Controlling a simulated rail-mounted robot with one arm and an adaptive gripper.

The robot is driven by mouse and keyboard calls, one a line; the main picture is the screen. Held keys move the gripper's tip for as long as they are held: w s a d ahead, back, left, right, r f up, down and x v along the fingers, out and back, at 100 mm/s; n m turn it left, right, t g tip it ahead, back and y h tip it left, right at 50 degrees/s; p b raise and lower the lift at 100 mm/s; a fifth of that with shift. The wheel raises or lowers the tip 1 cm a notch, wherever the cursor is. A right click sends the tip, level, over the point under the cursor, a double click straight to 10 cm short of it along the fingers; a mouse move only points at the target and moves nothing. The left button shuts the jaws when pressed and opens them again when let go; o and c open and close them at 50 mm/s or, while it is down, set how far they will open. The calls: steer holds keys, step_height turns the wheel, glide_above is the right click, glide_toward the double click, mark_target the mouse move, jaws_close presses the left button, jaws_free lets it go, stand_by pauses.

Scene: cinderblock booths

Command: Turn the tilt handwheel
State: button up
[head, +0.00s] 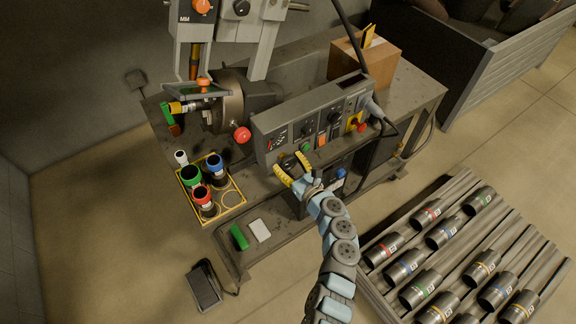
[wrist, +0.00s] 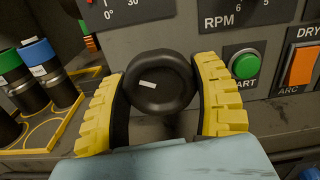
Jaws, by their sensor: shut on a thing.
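The tilt handwheel (wrist: 165,92) is a small black round wheel with a white mark on its face, in the middle of the wrist view. It sits on the front of the grey control panel (head: 270,122), under a degree scale. My gripper (head: 291,168) reaches it from the front, and its yellow ridged fingers also show in the wrist view (wrist: 160,78). One finger is on each side of the wheel, and the gripper is shut on it. The white mark lies left of the wheel's middle, slightly tilted. In the head view the fingers partly hide the wheel.
A green start button (wrist: 244,64) and an orange switch (wrist: 301,66) are close right of the gripper. A yellow-edged tray (head: 240,190) with colour-banded cylinders stands left. A rack (head: 377,275) of banded cylinders lies at lower right. A red knob (head: 242,135) sticks out left of the panel.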

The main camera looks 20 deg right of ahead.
steer(key=n+b, duration=0.4)
steer(key=n, duration=0.1)
steer(key=shift+f+n, duration=0.15)
steer(key=shift+n, duration=0.25)
steer(key=n+b, duration=0.5)
steer(key=b, duration=0.1)
steer(key=n+b, duration=0.5)
steer(key=shift+n+b, duration=0.4)
steer(key=n+b, duration=0.5)
steer(key=b, duration=0.1)
steer(key=n+b, duration=0.3)
steer(key=n, duration=1.7)
